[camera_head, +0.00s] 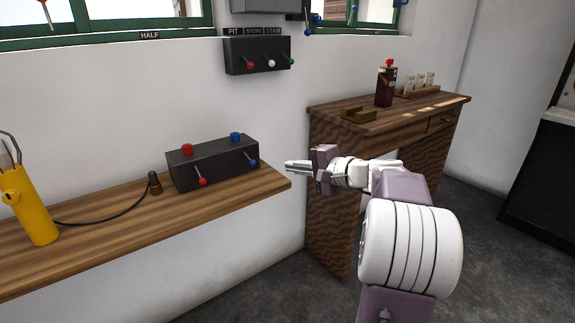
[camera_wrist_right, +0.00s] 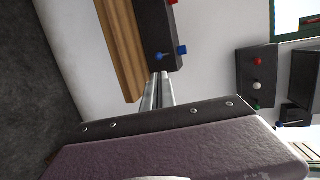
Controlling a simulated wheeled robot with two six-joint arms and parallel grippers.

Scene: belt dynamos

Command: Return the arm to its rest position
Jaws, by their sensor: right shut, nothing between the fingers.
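My right arm reaches in from the lower right of the head view, with its white and purple links in front of the wooden desk. My right gripper (camera_head: 290,166) is shut and empty, pointing left, just off the right end of the wooden shelf. In the right wrist view its fingers (camera_wrist_right: 158,92) lie together, below the black lever box. That black box (camera_head: 212,165) stands on the shelf with red and blue knobs on top and a red and a blue lever in front. It also shows in the right wrist view (camera_wrist_right: 156,35). My left gripper is not in view.
The wooden shelf (camera_head: 120,222) runs along the wall and carries a yellow device (camera_head: 32,205) with a black cable. A wall box labelled PIT, STORE, STAIR (camera_head: 258,55) hangs above. The desk (camera_head: 400,112) behind my arm holds a dark red bottle (camera_head: 386,88).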

